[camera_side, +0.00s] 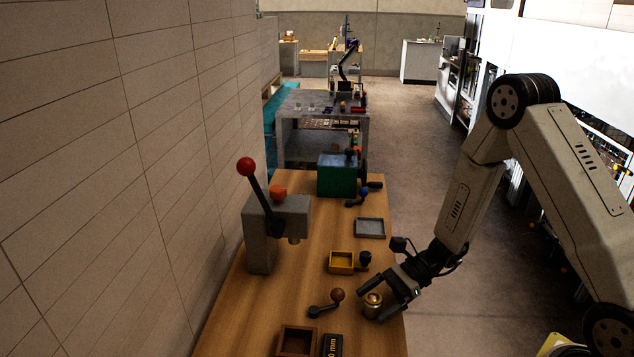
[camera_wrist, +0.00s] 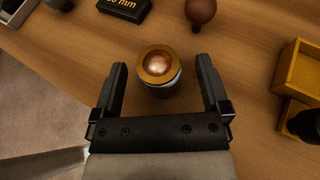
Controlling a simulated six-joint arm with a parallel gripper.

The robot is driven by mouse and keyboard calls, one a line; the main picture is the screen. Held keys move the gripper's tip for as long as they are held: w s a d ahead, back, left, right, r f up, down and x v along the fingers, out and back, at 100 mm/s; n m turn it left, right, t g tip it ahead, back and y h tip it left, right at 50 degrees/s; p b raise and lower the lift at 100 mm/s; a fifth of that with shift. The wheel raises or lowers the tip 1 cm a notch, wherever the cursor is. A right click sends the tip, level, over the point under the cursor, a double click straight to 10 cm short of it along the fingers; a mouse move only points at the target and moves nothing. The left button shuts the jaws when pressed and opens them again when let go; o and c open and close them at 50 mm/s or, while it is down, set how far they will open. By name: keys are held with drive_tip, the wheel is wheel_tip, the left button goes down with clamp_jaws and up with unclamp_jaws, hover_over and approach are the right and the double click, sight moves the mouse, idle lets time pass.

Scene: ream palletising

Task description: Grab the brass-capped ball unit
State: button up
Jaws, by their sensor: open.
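The brass-capped ball unit (camera_wrist: 158,68) is a short round body with a brass ring and a shiny copper-coloured ball on top. It stands upright on the wooden bench, near the right edge in the side view (camera_side: 373,304). My gripper (camera_wrist: 162,72) is open, with one finger on each side of the unit in the wrist view. Gaps show between the fingers and the unit. In the side view my gripper (camera_side: 382,301) is low at the unit, and a finger lies close beside it. The unit's lower body is partly hidden.
A crank with a brown knob (camera_side: 337,295) lies left of the unit. A yellow tray (camera_side: 341,262) and a dark knob (camera_side: 365,259) are behind it. A brown wooden box (camera_side: 297,341) and a black marked block (camera_side: 332,345) are in front. A grey lever press (camera_side: 262,235) stands at left.

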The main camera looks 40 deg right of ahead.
sight(377, 296)
idle(0.4)
clamp_jaws()
drive_tip(key=shift+r, duration=0.1)
drive_tip(key=shift+r, duration=4.95)
